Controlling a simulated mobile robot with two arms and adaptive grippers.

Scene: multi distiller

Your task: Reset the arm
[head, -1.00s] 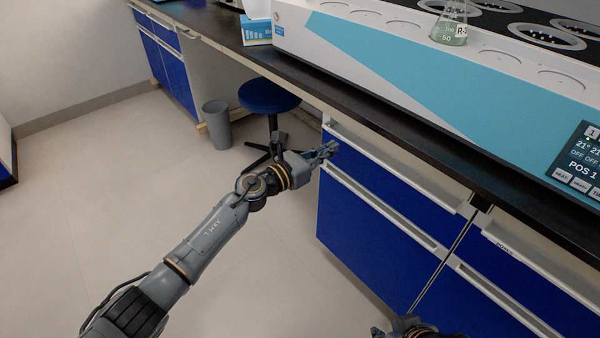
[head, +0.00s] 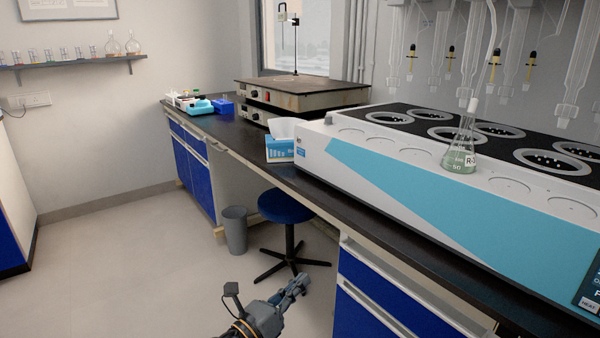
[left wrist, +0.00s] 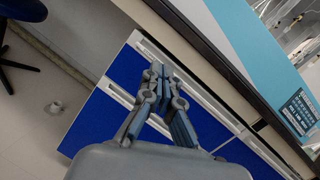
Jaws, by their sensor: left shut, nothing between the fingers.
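My left gripper (head: 293,287) shows low in the head view, with its arm coming in from the bottom edge. It is in front of the bench, left of the blue drawers (head: 385,290) and below bench height. In the left wrist view its fingers (left wrist: 158,84) are together and hold nothing, with the blue drawers behind them. The rest of my left arm is cut off by the frame. My right gripper shows in neither view now.
A dark bench (head: 345,217) runs along the right, carrying a white and teal distiller (head: 400,190) with a flask (head: 461,150) on it. A blue stool (head: 285,207) and a grey bin (head: 235,230) stand beyond the gripper. The floor (head: 130,280) at left is clear.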

